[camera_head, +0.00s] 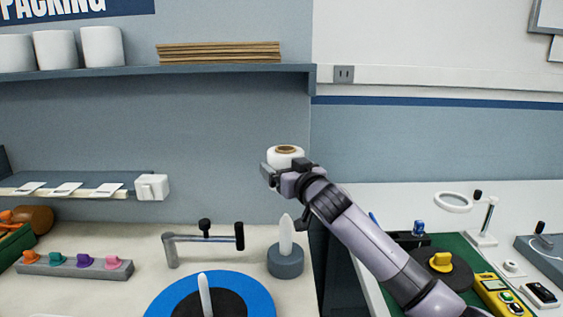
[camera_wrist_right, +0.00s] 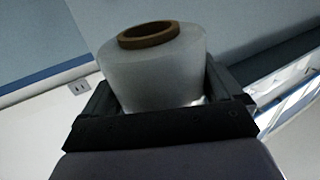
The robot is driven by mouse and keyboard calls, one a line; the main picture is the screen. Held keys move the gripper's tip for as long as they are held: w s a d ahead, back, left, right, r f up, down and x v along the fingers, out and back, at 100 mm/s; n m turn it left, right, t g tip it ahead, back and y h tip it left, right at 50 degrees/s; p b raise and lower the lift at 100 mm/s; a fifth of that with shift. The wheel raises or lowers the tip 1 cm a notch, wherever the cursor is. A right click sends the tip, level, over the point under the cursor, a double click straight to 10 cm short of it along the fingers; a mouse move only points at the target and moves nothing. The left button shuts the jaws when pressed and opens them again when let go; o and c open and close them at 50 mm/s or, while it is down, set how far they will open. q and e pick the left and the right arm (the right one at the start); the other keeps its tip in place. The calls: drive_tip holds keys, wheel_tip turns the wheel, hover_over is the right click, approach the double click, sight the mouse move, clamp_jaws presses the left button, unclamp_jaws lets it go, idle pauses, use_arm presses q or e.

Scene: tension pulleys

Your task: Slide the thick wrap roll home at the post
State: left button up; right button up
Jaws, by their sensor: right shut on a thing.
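A thick white wrap roll with a brown core (camera_head: 285,154) is held upright in my right gripper (camera_head: 283,172). In the right wrist view the roll (camera_wrist_right: 153,75) sits between the two fingers of the right gripper (camera_wrist_right: 160,100), its core opening facing up. The roll is in the air above the post (camera_head: 285,236), a white pointed spindle on a round grey base (camera_head: 285,263) at the bench's right end. The roll and post are apart, with the roll roughly over the post in the head view. My left gripper is not in view.
A crank-handled bracket (camera_head: 203,240) stands left of the post. A blue and black turntable with a white spindle (camera_head: 205,297) lies in front. A rail with coloured knobs (camera_head: 75,265) is at left. A shelf (camera_head: 200,70) with white rolls runs behind.

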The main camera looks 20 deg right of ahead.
drive_tip(key=shift+d+r, duration=0.1)
drive_tip(key=b, duration=0.7)
hover_over(286, 215)
drive_tip(key=f, duration=0.6)
drive_tip(key=shift+w+f, duration=0.2)
drive_tip(key=shift+f, duration=0.2)
drive_tip(key=shift+s+f+p, duration=0.1)
drive_tip(key=shift+f+p, duration=0.05)
drive_tip(key=shift+p, duration=0.15)
drive_tip(key=shift+p, duration=0.45)
idle(0.4)
drive_tip(key=shift+f, duration=0.1)
idle(0.3)
drive_tip(key=shift+f+b, duration=0.8)
drive_tip(key=shift+f, duration=0.6)
